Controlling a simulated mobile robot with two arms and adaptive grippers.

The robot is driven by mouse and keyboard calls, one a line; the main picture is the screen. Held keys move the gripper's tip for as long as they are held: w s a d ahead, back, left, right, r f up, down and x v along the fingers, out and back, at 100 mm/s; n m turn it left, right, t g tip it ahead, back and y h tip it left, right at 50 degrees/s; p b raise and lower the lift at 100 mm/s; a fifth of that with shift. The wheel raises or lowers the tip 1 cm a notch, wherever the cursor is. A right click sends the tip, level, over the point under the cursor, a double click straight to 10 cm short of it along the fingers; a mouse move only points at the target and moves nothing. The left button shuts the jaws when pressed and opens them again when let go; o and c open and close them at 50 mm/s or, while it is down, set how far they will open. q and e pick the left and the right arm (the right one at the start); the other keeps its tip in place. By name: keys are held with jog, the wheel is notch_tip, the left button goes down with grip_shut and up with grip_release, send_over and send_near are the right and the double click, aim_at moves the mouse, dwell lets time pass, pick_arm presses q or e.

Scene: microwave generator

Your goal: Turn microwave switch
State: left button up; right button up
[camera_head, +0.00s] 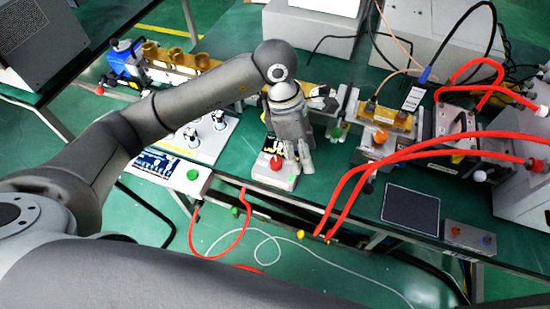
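A small white box with a red knob (276,163) stands near the front edge of the green bench; it looks like the switch, and its back part is partly hidden by my gripper. My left gripper (299,160) comes down from above, with its fingers just to the right of the red knob. The fingers look close to each other, but I cannot tell whether they are open or shut, or whether they touch the box. My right gripper is not in view.
Red hoses (345,190) cross the bench to the right and hang over its front edge. A brass waveguide part (385,115) lies behind. A white board with small knobs (205,140) is to the left. A black square pad (411,210) lies at the front right.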

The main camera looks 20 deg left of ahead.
aim_at(275, 161)
pick_arm(q)
jog(key=w+a+y, duration=0.2)
jog(key=a+y, duration=0.1)
jog(key=a, duration=0.4)
jog(key=shift+t, duration=0.4)
jog(key=f+p, duration=0.2)
jog(key=f, duration=0.8)
jog(key=shift+w+f, duration=0.15)
jog(key=shift+w, duration=0.05)
jog(key=c, duration=1)
